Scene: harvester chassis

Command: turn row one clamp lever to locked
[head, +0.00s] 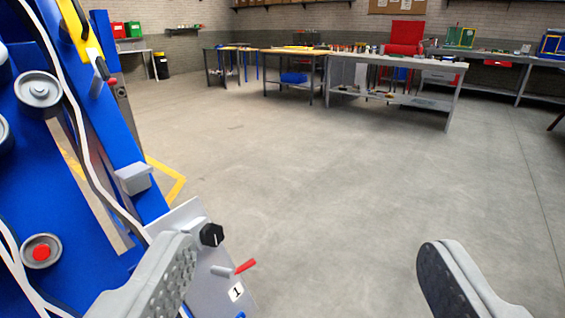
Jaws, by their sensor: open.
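A small lever with a red handle (246,266) and a pale metal hub sits on a grey plate (183,217) at the lower left of the head view. A white label with the number 1 (236,291) is just below it. The red handle points right and slightly up. My gripper (305,275) is open and empty, its two grey padded fingers wide apart. The lever shows between the fingers, nearer the left finger, and I see no contact. The left finger hides part of the plate. No locked marking can be made out.
A black knob (212,235) stands on the plate close above the lever. The blue chassis (100,170) with loose white cables fills the left side, with a red button (41,252) on it. Open concrete floor (350,190) lies to the right; workbenches (395,65) stand far back.

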